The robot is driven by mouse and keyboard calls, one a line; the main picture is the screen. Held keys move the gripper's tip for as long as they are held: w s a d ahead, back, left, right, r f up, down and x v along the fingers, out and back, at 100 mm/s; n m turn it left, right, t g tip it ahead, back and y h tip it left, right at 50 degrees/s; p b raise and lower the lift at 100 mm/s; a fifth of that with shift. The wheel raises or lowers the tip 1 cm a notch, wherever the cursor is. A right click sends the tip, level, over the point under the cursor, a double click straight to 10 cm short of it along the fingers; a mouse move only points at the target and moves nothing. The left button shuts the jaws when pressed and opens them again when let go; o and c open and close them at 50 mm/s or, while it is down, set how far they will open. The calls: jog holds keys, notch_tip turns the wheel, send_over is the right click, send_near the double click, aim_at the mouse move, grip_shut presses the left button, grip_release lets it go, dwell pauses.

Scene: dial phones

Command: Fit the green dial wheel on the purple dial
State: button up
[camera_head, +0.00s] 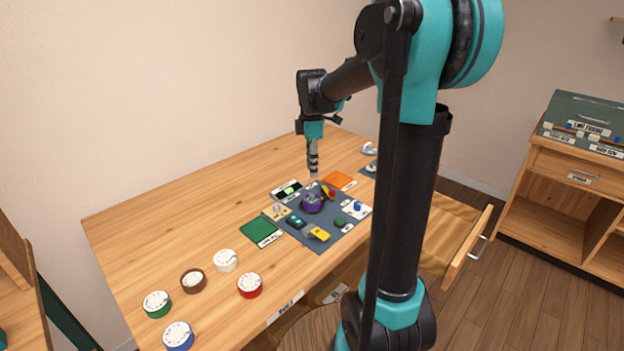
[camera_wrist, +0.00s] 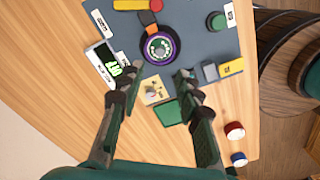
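The purple dial (camera_head: 312,204) sits on a dark mat on the table. In the wrist view the purple dial (camera_wrist: 146,60) has a dark purple ring and a green and white round centre. The green dial wheel (camera_head: 156,304) lies at the table's near left, white face up, among other wheels; I cannot make it out in the wrist view. My gripper (camera_head: 313,174) is above the mat's back part, far from the green wheel. In the wrist view my gripper (camera_wrist: 150,88) has its fingers spread and nothing between them.
Brown (camera_head: 193,281), white (camera_head: 225,261), red (camera_head: 250,285) and blue (camera_head: 178,336) wheels lie near the green one. The table's left back is clear.

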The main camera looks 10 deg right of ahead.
notch_tip(320, 180, up, 2)
jog(key=shift+r, duration=0.1)
dwell(0.7)
